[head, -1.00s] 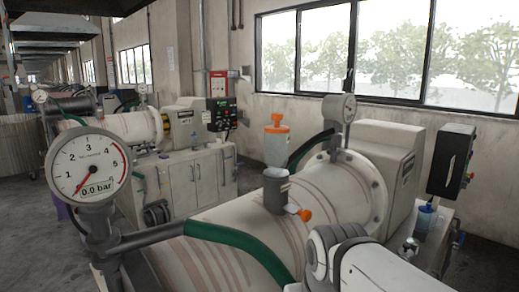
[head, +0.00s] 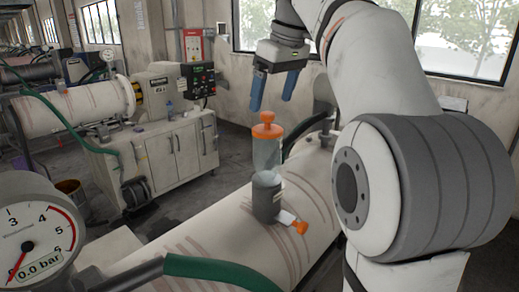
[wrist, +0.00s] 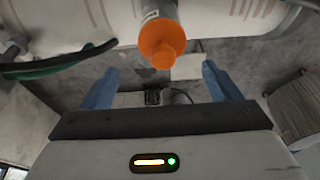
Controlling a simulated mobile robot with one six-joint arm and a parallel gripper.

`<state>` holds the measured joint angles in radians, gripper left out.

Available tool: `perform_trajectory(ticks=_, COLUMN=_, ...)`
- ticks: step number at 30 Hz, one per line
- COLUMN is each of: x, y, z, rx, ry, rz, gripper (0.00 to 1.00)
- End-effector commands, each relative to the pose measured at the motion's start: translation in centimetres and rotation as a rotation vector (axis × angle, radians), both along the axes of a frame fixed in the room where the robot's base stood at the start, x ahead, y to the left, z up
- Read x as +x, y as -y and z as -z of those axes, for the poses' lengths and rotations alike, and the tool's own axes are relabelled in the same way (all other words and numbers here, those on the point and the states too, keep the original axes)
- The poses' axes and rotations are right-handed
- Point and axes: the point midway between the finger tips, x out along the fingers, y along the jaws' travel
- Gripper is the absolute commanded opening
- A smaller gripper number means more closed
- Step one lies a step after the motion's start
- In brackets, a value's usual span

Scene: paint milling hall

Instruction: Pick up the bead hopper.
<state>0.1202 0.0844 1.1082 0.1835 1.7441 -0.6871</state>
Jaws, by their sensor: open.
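The bead hopper (head: 267,150) is a clear container with an orange cap. It stands upright in a grey socket (head: 267,198) on top of the pale mill drum (head: 215,228). My gripper (head: 273,103) is open and empty, with its two blue fingers pointing down just above the orange cap in the head view. In the wrist view the orange cap (wrist: 161,44) shows between and a little beyond the fingertips, apart from both. Most of the hopper's body is hidden behind its cap there.
An orange-ended lever (head: 300,227) sticks out of the socket's base. A pressure gauge (head: 30,240) and green hose (head: 215,270) are at the near left. A second mill (head: 75,105) and a cabinet (head: 170,155) stand behind, across open floor.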

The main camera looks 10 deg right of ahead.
Motion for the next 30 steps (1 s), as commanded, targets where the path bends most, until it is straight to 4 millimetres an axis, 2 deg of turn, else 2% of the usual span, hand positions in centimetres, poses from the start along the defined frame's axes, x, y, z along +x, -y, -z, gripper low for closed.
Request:
perform_trajectory(ticks=10, x=0.6, y=-0.8, z=3.2, rx=0.001, ry=-0.003, rz=-0.007, gripper=0.84)
perform_trajectory(ticks=18, x=1.3, y=-1.3, z=6.5, rx=0.000, ry=-0.001, rz=-0.008, gripper=0.84)
perform_trajectory(ticks=27, x=1.5, y=-1.4, z=7.1, rx=0.000, ry=0.001, rz=-0.007, gripper=0.84)
perform_trajectory(ticks=30, x=1.5, y=-1.4, z=7.1, rx=0.000, ry=0.001, rz=-0.007, gripper=0.76)
